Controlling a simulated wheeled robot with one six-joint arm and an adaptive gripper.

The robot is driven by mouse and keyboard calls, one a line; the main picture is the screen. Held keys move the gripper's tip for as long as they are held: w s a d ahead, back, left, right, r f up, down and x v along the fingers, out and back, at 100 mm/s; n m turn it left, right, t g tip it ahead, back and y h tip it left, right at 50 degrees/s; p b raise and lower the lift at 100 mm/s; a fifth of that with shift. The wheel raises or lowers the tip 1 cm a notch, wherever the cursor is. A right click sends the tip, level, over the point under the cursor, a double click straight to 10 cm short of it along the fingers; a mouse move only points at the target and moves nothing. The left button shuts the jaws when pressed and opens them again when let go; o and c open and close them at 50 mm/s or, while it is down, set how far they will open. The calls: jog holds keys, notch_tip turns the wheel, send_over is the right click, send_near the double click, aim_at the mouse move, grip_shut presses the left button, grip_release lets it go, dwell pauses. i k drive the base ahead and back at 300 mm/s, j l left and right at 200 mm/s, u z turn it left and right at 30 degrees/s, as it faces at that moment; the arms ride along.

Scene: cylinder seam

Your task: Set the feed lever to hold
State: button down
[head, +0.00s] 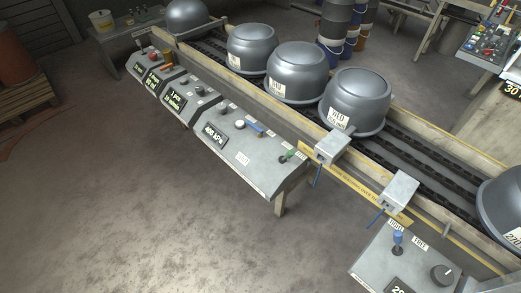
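Two small levers show in the head view, and I cannot tell for certain which is the feed lever. A blue-topped lever (397,240) stands roughly upright on the grey control box (375,262) at lower right, between two small white labels too blurred to read surely. A green-tipped lever (288,156) stands near the right end of the long grey console (262,178), also beside small labels I cannot read. My gripper is not in view.
A conveyor (415,160) carrying several grey pots (296,72) runs behind the consoles. Two grey boxes (332,147) with blue rods (317,176) jut from its front rail. A dark knob (441,273) sits right of the blue-topped lever. The floor (150,200) in front is clear.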

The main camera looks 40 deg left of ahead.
aim_at(282, 160)
jog(key=u, duration=0.9)
